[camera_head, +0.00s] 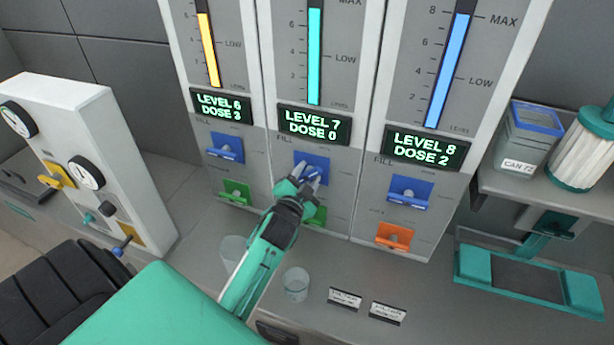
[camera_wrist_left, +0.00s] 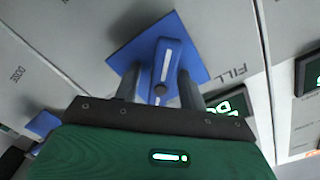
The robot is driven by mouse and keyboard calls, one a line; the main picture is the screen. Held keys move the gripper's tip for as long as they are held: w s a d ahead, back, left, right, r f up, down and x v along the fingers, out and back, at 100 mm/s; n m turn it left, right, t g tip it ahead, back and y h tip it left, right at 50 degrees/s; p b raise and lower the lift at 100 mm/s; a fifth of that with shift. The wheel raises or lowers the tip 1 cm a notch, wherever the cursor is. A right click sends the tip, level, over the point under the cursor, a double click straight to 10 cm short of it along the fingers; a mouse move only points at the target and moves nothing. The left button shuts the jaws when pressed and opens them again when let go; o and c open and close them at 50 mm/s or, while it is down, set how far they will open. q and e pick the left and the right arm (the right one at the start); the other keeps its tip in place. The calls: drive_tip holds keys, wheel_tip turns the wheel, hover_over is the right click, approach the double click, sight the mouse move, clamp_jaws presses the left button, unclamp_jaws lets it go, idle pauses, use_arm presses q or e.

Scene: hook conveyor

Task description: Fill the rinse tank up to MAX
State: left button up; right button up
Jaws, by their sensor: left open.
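Three grey tank panels stand side by side with yellow (camera_head: 208,50), teal (camera_head: 314,55) and blue (camera_head: 449,70) level bars; none is legibly named rinse. The middle display (camera_head: 314,124) reads LEVEL 7, DOSE 0. My left gripper (camera_head: 308,178) is at the middle panel's blue FILL lever (camera_head: 318,163), partly covering it. In the left wrist view, the open fingers of this gripper (camera_wrist_left: 158,88) straddle the upright lever handle (camera_wrist_left: 167,60) in front of its blue plate; contact cannot be told. My right gripper is not in view.
The left display (camera_head: 222,106) reads LEVEL 6, DOSE 3; the right display (camera_head: 426,147) reads LEVEL 8, DOSE 2. Green and orange (camera_head: 394,236) lower levers sit close below. Clear cups (camera_head: 296,284) stand near my left forearm. A shelf at right holds a canister (camera_head: 527,140).

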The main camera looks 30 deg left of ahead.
use_arm(q)
drive_tip(key=shift+s+f, duration=0.1)
drive_tip(key=shift+s, duration=0.2)
drive_tip(key=b+v, duration=0.4)
drive_tip(key=v, duration=0.9)
drive_tip(key=shift+b, duration=0.4)
drive_tip(key=shift+s+d, duration=0.1)
idle(0.6)
drive_tip(key=p+x, duration=0.2)
drive_tip(key=x, duration=0.4)
drive_tip(key=p+x, duration=0.3)
drive_tip(key=x, duration=0.3)
drive_tip(key=shift+w+r, duration=0.25)
drive_tip(key=shift+w, duration=0.05)
drive_tip(key=shift+w+a+f, duration=0.15)
drive_tip(key=shift+w+a, duration=0.05)
drive_tip(key=shift+w, duration=0.4)
